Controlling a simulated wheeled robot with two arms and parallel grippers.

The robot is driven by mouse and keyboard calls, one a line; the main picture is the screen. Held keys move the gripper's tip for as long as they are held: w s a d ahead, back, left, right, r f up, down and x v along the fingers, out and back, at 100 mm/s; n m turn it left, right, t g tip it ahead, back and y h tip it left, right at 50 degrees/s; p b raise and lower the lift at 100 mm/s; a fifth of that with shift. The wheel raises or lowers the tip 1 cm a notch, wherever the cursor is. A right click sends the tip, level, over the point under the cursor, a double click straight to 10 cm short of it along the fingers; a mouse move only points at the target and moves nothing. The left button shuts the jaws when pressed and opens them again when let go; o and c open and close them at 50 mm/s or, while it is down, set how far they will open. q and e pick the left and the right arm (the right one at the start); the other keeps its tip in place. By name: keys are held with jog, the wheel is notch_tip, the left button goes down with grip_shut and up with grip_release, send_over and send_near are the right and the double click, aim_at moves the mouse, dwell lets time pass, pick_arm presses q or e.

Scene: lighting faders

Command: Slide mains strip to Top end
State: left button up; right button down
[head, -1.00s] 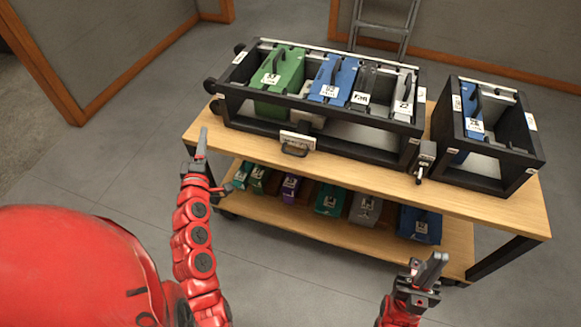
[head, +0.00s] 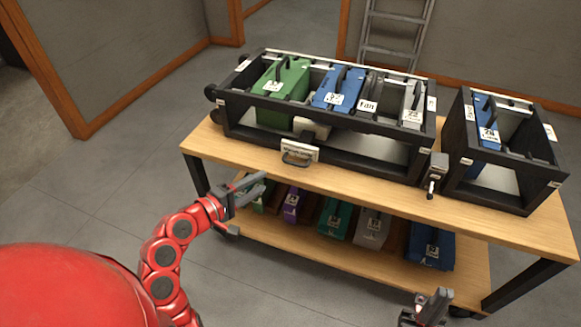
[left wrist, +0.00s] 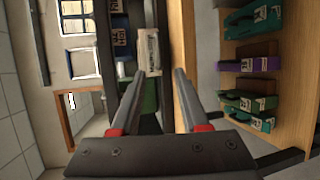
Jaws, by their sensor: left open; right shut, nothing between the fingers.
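A pale label plate with a dark loop handle (head: 298,152) sits on the front of the long black rack. Its lettering is too small to read, and I cannot tell whether it is the mains strip. The plate also shows in the left wrist view (left wrist: 151,52), beyond my fingertips. My left gripper (head: 264,183) is open and empty, in front of the table edge and lower left of the plate, apart from it. Its two fingers also show in the left wrist view (left wrist: 160,76). My right gripper (head: 434,302) is shut and empty at the bottom right, in front of the table.
The long black rack (head: 360,147) holds green (head: 290,78), blue (head: 340,88) and grey (head: 412,104) modules. A smaller black rack (head: 503,190) with a blue module stands right. A small switch box (head: 434,170) sits between them. Several coloured modules fill the lower shelf (head: 285,238).

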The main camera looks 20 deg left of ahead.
aim_at(293, 164)
pick_arm(q)
jog(key=b+x, duration=0.1)
jog(key=x, duration=1.1)
jog(key=shift+w+b, duration=0.2)
jog(key=shift+b, duration=0.1)
grip_shut()
jog(key=shift+f, duration=0.1)
dwell(0.7)
